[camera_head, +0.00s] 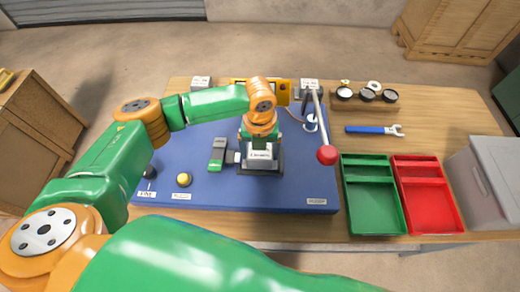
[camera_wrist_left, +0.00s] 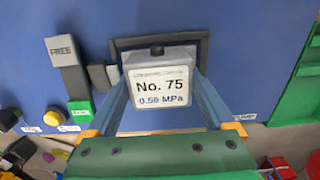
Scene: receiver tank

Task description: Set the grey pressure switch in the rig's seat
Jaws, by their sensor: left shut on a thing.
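The grey pressure switch (camera_head: 261,151) has a white label and sits between the fingers of my left gripper (camera_head: 262,138). In the left wrist view the switch (camera_wrist_left: 157,86) reads "No. 75, 0.50 MPa", and the blue-grey fingers of my left gripper (camera_wrist_left: 160,105) are shut on its sides. The rig's seat (camera_head: 278,166) shows as a dark square frame on the blue board, around and under the switch. In the wrist view the seat (camera_wrist_left: 125,45) shows beyond the switch's far edge. I cannot tell whether the switch is down in it. My right gripper is out of view.
A grey and green slide marked "FREE" (camera_wrist_left: 62,52) stands left of the seat. A red-knobbed lever (camera_head: 326,154) rises to the right. A yellow button (camera_head: 183,180) is at front left. Green (camera_head: 373,211) and red (camera_head: 430,208) trays and a blue wrench (camera_head: 370,130) lie right.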

